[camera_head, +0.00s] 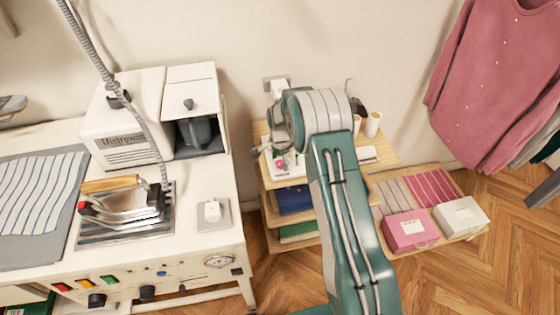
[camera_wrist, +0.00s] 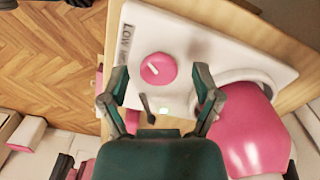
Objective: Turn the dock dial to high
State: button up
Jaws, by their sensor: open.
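The dock (camera_wrist: 225,50) is a white unit on the shelf top, with the word LOW printed near its left corner in the wrist view. Its round pink dial (camera_wrist: 158,68) has a white pointer mark, slanting from upper left to lower right. My gripper (camera_wrist: 160,77) is open, with one finger on each side of the dial; I cannot tell whether either finger touches it. A glossy pink rounded object (camera_wrist: 252,135) is at the dock's right. In the head view the dock (camera_head: 291,168) is small and partly hidden by my arm and gripper.
The wooden shelf unit (camera_head: 272,215) stands against the wall. The ironing station (camera_head: 228,175) is to its left. A low shelf at right carries a pink box (camera_head: 410,231) and a white box (camera_head: 461,216). A pink garment (camera_head: 495,85) hangs at upper right.

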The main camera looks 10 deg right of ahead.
jog(key=shift+c, duration=0.3)
grip_shut()
jog(key=shift+n, duration=0.3)
jog(key=n, duration=0.2)
jog(key=shift+n, duration=0.4)
jog(key=n, duration=0.4)
jog(key=shift+n, duration=0.3)
jog(key=n, duration=0.4)
jog(key=shift+n, duration=1.8)
